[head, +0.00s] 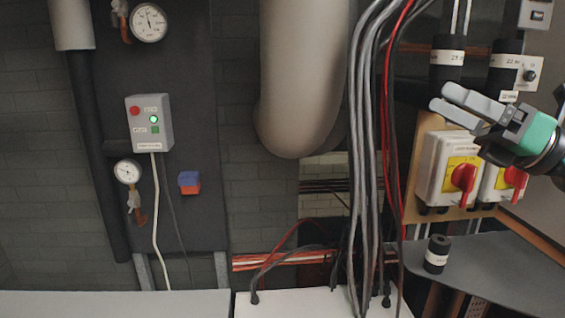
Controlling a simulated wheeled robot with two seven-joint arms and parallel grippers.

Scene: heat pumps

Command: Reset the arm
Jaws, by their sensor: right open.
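My right gripper (448,104) comes in from the right edge. Its two grey fingers point left and are spread apart, with nothing between them. The green and black wrist is behind them at the right. The gripper is in front of the upper part of two switch boxes with red rotary handles on yellow plates, the left box (432,166) and the right box (490,190). Whether it touches them cannot be told. My left gripper is not in the head view.
Grey and red cables (367,150) hang left of the gripper. A black cylinder (437,254) stands on a grey shelf (490,262) below. A control box (149,122) with a lit green light and two gauges are on the left wall. Dark insulated pipes (446,72) run behind the gripper.

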